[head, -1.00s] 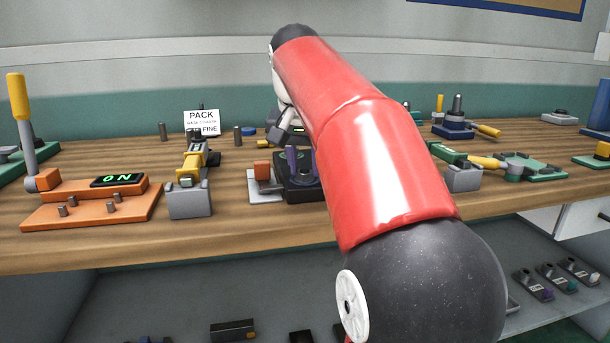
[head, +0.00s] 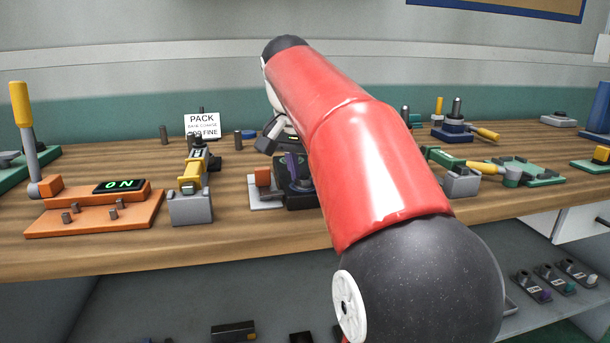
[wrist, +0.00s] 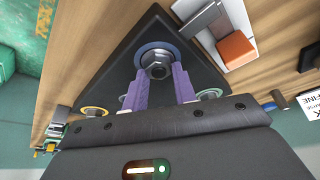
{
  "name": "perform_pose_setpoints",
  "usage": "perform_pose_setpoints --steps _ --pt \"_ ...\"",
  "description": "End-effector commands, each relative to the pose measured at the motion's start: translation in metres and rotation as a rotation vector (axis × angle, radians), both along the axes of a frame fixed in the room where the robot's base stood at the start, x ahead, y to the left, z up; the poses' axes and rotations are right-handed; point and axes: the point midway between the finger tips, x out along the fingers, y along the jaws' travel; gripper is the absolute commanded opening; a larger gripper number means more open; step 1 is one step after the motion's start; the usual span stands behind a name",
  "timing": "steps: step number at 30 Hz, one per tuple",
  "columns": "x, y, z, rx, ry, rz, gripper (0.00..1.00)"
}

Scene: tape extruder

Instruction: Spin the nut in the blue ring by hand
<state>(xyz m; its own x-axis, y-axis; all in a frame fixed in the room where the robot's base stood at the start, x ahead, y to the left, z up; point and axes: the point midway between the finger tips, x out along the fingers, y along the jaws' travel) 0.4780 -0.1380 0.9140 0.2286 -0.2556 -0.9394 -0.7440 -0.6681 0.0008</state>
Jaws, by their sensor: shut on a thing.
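A black plate (wrist: 125,55) with several ringed nuts lies on the wooden bench. The nut (wrist: 159,70) in the blue ring (wrist: 140,50) sits near its far corner in the wrist view. My gripper (wrist: 161,75) has purple fingers, one on each side of this nut, and is shut on it. A yellow ring (wrist: 93,112) shows at the plate's left, and another ring (wrist: 212,93) is partly hidden at the right by my gripper.
A grey holder with an orange block (head: 262,177) stands right beside the plate. A yellow and grey device (head: 191,190) and an orange ON panel (head: 95,208) stand to the left. A PACK sign (head: 202,125) stands behind. Green-based tools (head: 530,172) stand to the right.

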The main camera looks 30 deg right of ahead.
Motion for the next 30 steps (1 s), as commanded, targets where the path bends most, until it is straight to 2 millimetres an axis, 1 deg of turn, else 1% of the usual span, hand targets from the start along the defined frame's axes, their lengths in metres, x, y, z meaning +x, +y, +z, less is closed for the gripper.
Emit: perform_pose_setpoints --steps 1,4,17,26,30 --pt "0.0001 0.0009 0.0026 0.001 0.002 -0.022 0.00" --pt "-0.0001 0.0004 0.0013 0.001 0.002 -0.057 0.00" --pt "0.0001 0.0006 0.0017 0.000 0.001 -0.092 0.00" --pt "0.0006 0.0006 -0.0002 0.001 0.001 -0.289 0.00" --pt "0.0000 0.0000 0.0001 0.000 -0.001 -0.314 0.00"
